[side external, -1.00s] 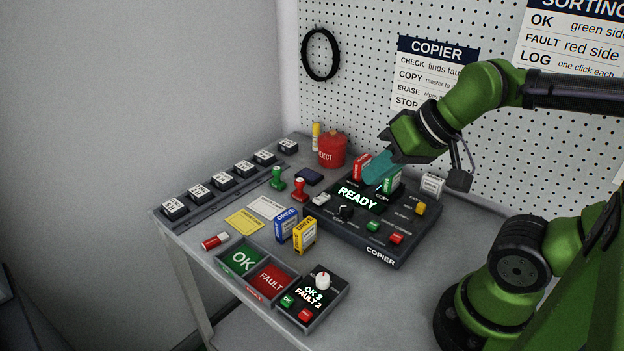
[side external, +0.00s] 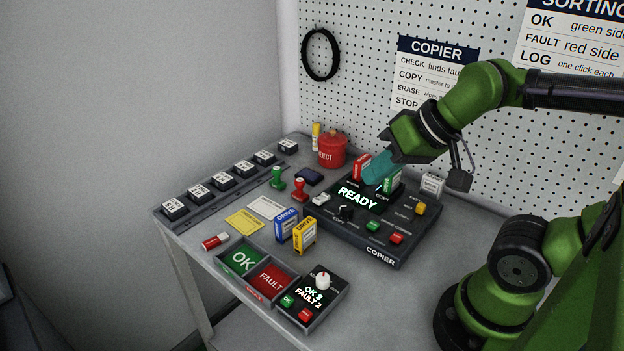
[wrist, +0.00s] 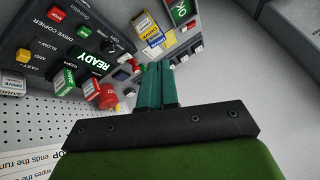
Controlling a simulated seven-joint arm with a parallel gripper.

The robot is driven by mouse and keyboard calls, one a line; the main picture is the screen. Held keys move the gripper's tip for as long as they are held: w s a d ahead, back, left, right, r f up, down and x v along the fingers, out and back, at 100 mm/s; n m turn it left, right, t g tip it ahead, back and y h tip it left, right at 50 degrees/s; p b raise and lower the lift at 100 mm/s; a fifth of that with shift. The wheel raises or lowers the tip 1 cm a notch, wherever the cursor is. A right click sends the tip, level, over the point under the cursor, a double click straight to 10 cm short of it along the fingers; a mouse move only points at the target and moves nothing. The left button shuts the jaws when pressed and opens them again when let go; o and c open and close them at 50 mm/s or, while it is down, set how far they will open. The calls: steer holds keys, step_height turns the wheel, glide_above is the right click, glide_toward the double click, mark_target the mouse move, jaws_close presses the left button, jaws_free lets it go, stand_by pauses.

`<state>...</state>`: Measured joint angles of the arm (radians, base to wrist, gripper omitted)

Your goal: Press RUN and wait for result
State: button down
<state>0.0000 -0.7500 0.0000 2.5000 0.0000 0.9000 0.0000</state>
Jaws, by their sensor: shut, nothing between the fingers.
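The dark copier (side external: 335,214) sits on the bench, and its screen (side external: 357,197) reads READY; the screen also shows in the wrist view (wrist: 90,62). A green button (side external: 373,225) and a red button (side external: 397,238) are on its front right part. The green button shows in the wrist view (wrist: 83,31), up from the screen; its label is too small to read. A red drive and a green drive (side external: 392,181) stand upright at the copier's back. My gripper (side external: 370,178) is shut and empty, its teal fingers above the back of the copier, apart from the green button.
Blue and yellow drives (side external: 304,236) stand in front of the copier. OK and FAULT trays (side external: 256,270) and a counter box (side external: 325,290) reading OK 3, FAULT 2 are at the front. Stamps, a red reject can (side external: 332,150) and several labelled black blocks lie left and behind.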

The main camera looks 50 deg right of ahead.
steer(key=w+d+f+m+g, duration=0.2)
steer(key=d+f+m, duration=0.1)
steer(key=d, duration=0.2)
steer(key=m+g+y, duration=0.1)
steer(key=m+y, duration=0.5)
steer(key=m, duration=1.9)
glide_above(376, 222)
step_height(376, 222, down, 6)
steer(key=shift+s+f, duration=0.1)
steer(key=shift+f, duration=4.3)
steer(key=shift+f, duration=0.15)
steer(key=shift+f, duration=0.25)
